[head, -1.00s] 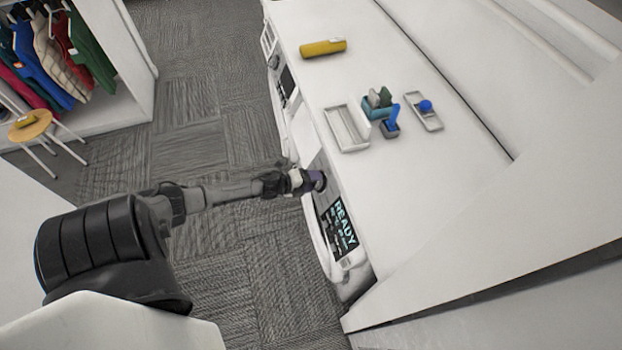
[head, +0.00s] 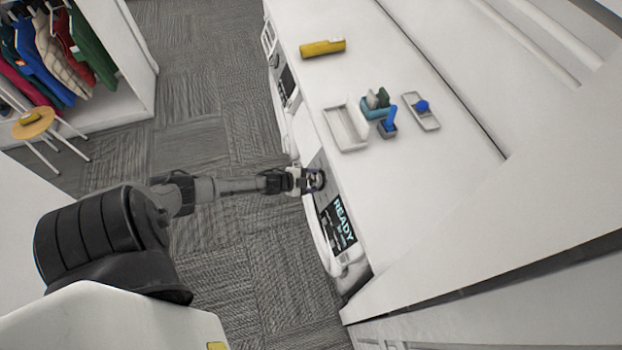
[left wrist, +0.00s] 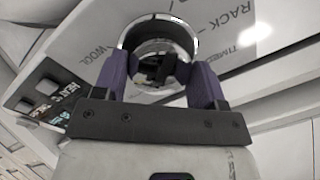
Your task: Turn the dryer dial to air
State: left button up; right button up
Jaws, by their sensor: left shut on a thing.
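The dryer dial (left wrist: 158,44) is a round knob with a shiny chrome rim on the sloped grey panel (left wrist: 225,25). My left gripper (left wrist: 160,72) is shut on it, with one purple finger on each side. In the head view, my left gripper (head: 314,181) is at the dryer's front panel, just above the dark READY display (head: 341,226), and it mostly covers the dial. Printed words such as RACK and TIMED surround the dial in the left wrist view. Air and the dial's pointer cannot be made out. My right gripper is out of view.
A second machine's panel (head: 288,80) lies farther along the counter (head: 385,190). On top are a yellow object (head: 322,47), a white tray (head: 346,127), teal and blue items (head: 377,111), and a grey tray (head: 428,124). A stool (head: 34,123) and clothes stand left. Carpet floor is clear.

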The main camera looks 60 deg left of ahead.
pick_arm(q)
jog(key=shift+n, duration=0.6)
jog(key=o, duration=0.9)
jog(key=shift+s, duration=0.1)
jog(key=v, duration=1.3)
jog(key=shift+s+a+r, duration=0.15)
jog(key=shift+r, duration=0.2)
